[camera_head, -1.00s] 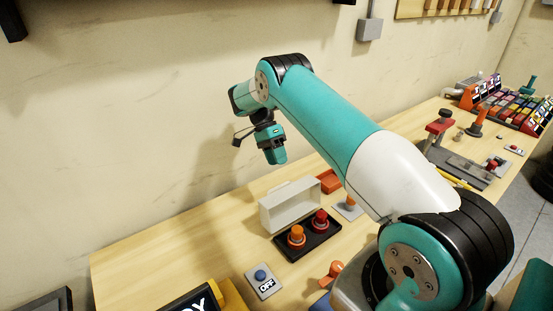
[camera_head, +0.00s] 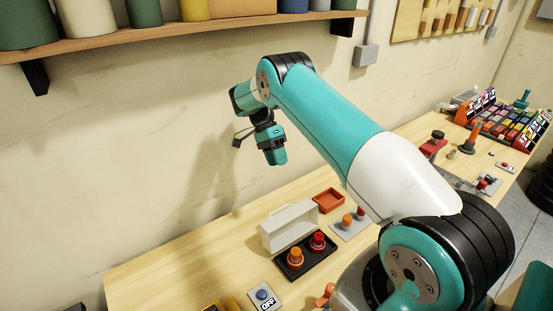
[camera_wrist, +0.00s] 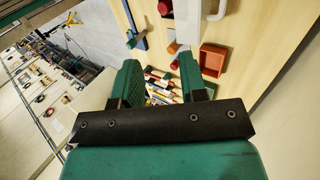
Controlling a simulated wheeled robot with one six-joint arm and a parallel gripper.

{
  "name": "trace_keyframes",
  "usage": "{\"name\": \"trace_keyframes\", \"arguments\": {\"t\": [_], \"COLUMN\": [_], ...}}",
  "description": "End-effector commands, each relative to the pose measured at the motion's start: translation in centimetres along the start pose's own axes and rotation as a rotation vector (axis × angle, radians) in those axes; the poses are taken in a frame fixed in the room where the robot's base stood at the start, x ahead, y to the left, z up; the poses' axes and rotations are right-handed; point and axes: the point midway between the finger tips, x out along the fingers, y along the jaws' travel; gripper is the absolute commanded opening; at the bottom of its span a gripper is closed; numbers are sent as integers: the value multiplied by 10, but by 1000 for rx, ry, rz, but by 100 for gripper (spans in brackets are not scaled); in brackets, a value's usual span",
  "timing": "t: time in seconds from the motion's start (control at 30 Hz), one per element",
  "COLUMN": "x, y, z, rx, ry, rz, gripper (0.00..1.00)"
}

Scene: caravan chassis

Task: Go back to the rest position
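My gripper (camera_head: 274,157) hangs in the air at the end of my raised, bent arm, in front of the wall and above the back of the wooden workbench (camera_head: 180,255). In the wrist view my gripper (camera_wrist: 160,75) shows two green fingers with a clear gap between them. It is open and nothing is held. Bench objects show beyond the gap, well away from the fingers. My arm hides part of the bench on the right in the head view.
A black panel (camera_head: 292,272) with orange and red knobs sits before an open white case (camera_head: 275,233). An orange tray (camera_head: 329,199), an OFF-labelled blue button (camera_head: 262,294) and a rack of coloured bins (camera_head: 506,122) are on the bench. A loaded shelf (camera_head: 200,32) crosses the wall above.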

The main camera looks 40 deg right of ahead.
Motion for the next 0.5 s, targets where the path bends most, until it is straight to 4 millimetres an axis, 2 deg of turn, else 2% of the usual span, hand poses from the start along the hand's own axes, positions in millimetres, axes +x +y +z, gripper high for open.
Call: {"name": "trace_keyframes", "arguments": {"t": [0.33, 0.5], "x": [-1, -14], "y": [0, 6], "z": [1, 19], "rx": [-7, -192], "ry": [3, 61], "rz": [-3, -51], "gripper": [39, 39]}}
